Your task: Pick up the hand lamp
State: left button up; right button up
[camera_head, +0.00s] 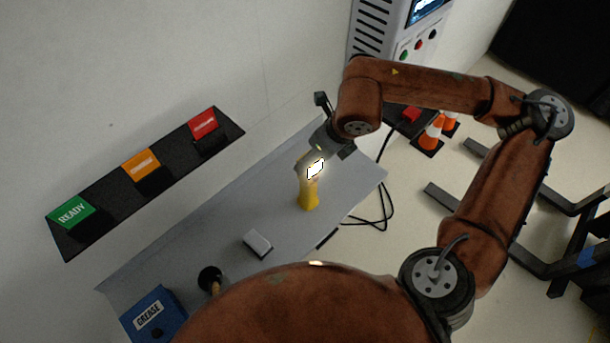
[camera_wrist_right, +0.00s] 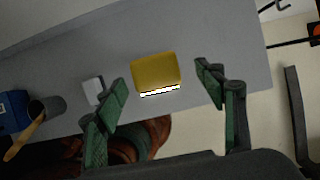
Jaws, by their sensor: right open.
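The yellow hand lamp (camera_head: 309,194) stands on the grey covered cart (camera_head: 228,214), with its bright white face lit. My right gripper (camera_head: 332,140) is just above and behind it in the head view, partly hiding its top. In the right wrist view the lamp (camera_wrist_right: 157,72) lies between and beyond the two green fingers of my right gripper (camera_wrist_right: 163,92). The fingers are spread wide and appear not to touch it. My left gripper is not in view.
A small white-grey block (camera_head: 258,243), a dark cup with a wooden handle (camera_head: 210,279) and a blue GREASE box (camera_head: 153,316) are on the cart's near end. A black shelf with coloured signs (camera_head: 147,180) is on the wall. Orange cones (camera_head: 432,131) stand beyond the cart.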

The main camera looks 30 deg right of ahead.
aim_at(308, 183)
jog(key=shift+s+a+f, duration=0.1)
jog(key=shift+s+f, duration=0.2)
jog(key=shift+f, duration=0.4)
jog(key=x, duration=0.4)
jog(key=shift+w+f+p, duration=0.2)
jog(key=shift+f+p, duration=0.15)
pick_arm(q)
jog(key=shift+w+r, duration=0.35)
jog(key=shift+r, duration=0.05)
pick_arm(e)
jog(key=shift+f, duration=0.35)
jog(key=shift+w+a, duration=0.1)
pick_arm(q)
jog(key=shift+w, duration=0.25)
pick_arm(e)
grip_shut()
